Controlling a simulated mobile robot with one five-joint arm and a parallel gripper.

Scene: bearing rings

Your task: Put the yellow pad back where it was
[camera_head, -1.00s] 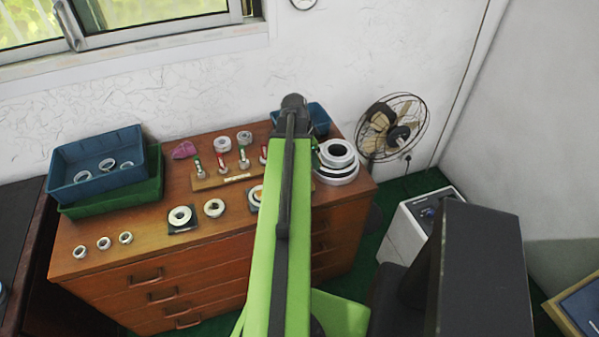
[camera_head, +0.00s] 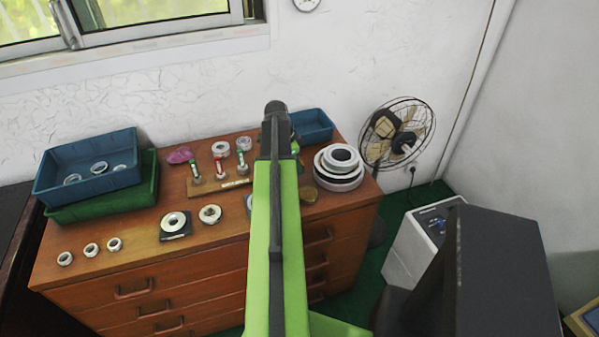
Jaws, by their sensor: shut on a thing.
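I cannot make out the yellow pad for certain in this view. A small tan-brown round thing (camera_head: 308,195) lies on the chest top just right of my arm, too small to identify. My green arm reaches forward over the wooden chest, with its dark end above the back edge. My gripper's fingers and anything between them are hidden behind the arm. A ring on a dark pad (camera_head: 174,224) lies at the front of the chest top, with a loose ring (camera_head: 210,214) to its right. Another ring (camera_head: 249,203) is partly covered by my arm.
The wooden chest (camera_head: 140,245) carries a blue tray (camera_head: 88,190) on a green tray (camera_head: 150,190) at left. A wooden stand (camera_head: 217,186) holds upright coloured pegs. Stacked large rings (camera_head: 339,168) and a blue bin (camera_head: 313,126) are at right. Small rings (camera_head: 91,249) line the front left.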

